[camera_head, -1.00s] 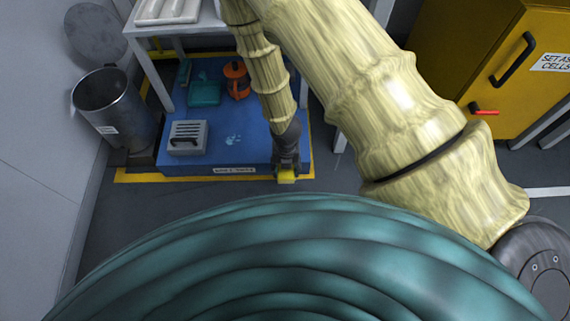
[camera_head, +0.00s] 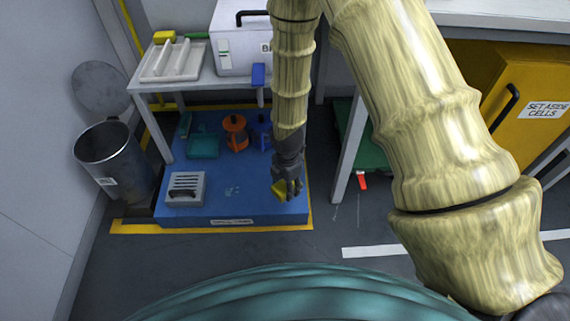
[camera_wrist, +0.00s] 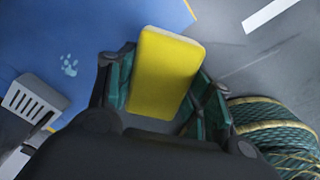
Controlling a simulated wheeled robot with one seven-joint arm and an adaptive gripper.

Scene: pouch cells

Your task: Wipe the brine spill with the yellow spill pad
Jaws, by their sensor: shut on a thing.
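My gripper (camera_head: 287,191) is shut on the yellow spill pad (camera_wrist: 166,72). It hangs over the right front part of the blue platform (camera_head: 250,207). In the head view the pad (camera_head: 278,190) shows only partly beside the fingers. The brine spill (camera_head: 232,190) is a small pale wet patch on the blue platform, to the left of the gripper. It also shows in the wrist view (camera_wrist: 69,65), left of the pad and apart from it.
A grey slotted box (camera_head: 186,189) stands left of the spill. A teal item (camera_head: 204,146), an orange container (camera_head: 236,133) and a blue one (camera_head: 262,131) stand farther back. A metal bin (camera_head: 110,155) is at left. A white table (camera_head: 145,84) stands over the platform's back.

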